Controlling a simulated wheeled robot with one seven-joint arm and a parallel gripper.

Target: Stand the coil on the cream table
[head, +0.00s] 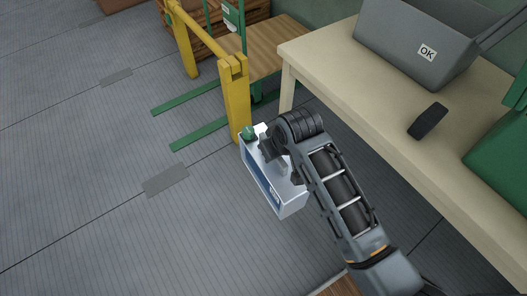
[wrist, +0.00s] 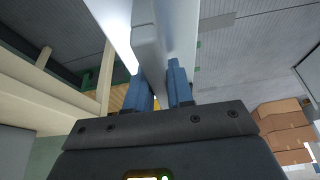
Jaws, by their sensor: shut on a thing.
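A pale grey box-like thing with a blue long side and a small white label, which I take to be the coil (head: 289,202), hangs tilted in the air left of the cream table (head: 340,72). My gripper (wrist: 163,92) is shut on it. In the wrist view, the blue fingers lie on either side of a pale grey part of the coil (wrist: 178,35). In the head view, my gripper (head: 273,158) is partly hidden by my own wrist. The coil is apart from the table.
On the cream table are a grey bin (head: 400,42) labelled OK, a small black block (head: 428,121) and a green container (head: 503,150). Bare tabletop lies left of the block. A yellow rail (head: 235,95) and a green-forked pallet truck (head: 185,103) stand behind the coil.

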